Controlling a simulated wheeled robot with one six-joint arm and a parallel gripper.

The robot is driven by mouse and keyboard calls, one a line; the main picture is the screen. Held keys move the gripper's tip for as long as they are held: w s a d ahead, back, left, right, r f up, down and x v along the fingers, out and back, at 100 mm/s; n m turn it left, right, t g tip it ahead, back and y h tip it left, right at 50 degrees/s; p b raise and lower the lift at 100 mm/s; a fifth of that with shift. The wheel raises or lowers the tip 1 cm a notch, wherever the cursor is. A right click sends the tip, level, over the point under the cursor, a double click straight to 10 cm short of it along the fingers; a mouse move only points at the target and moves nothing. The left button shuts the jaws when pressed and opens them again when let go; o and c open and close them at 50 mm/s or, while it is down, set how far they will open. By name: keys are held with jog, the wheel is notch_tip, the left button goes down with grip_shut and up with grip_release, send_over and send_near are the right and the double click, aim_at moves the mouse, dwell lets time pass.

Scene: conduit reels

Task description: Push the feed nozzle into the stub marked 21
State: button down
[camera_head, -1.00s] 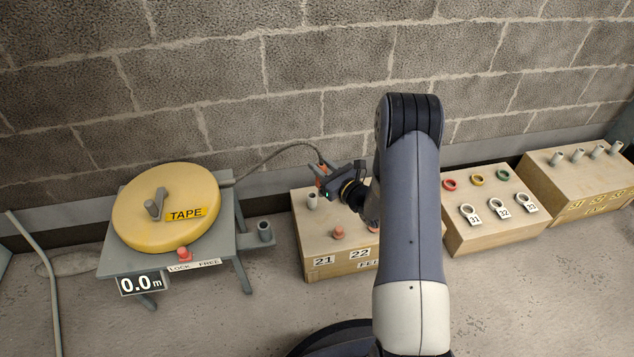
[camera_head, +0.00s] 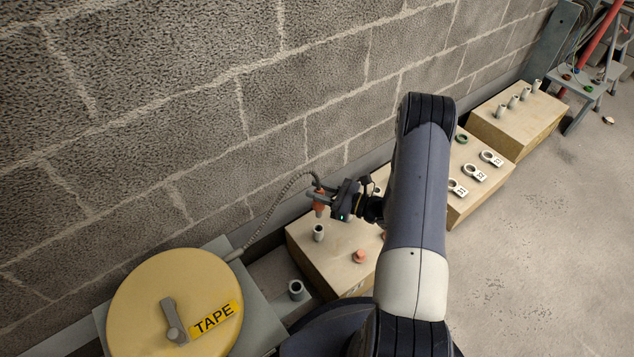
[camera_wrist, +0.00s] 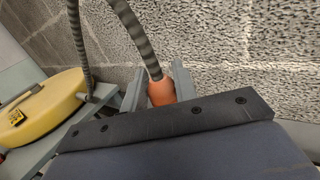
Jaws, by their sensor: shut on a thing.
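My gripper (camera_head: 322,202) is shut on the orange feed nozzle (camera_head: 319,210), with a grey corrugated hose rising from its top. In the wrist view the nozzle (camera_wrist: 161,91) sits between the two grey jaws. In the head view the nozzle points down, just above an open grey stub (camera_head: 318,232) at the left of a wooden box (camera_head: 335,262). A small gap shows between nozzle tip and stub; I cannot tell whether they line up in depth. The number 21 is not readable now; the earlier head view shows it at the box's front left.
An orange-pink cap (camera_head: 359,256) sits on the box near the stub. My arm hides the box's right part. A block wall runs behind.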

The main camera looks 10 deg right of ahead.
aim_at(319, 214)
jog(key=shift+f+b, duration=1.7)
jog(key=shift+f, duration=1.3)
jog(key=shift+b, duration=0.55)
jog(key=shift+f, duration=0.15)
jog(key=shift+f+b, duration=0.3)
jog(key=shift+b, duration=0.15)
jog(key=shift+f+b, duration=2.3)
jog(key=shift+f, duration=0.2)
jog(key=shift+r, duration=0.1)
jog(key=c, duration=0.6)
grip_release()
jog(key=shift+o, duration=0.2)
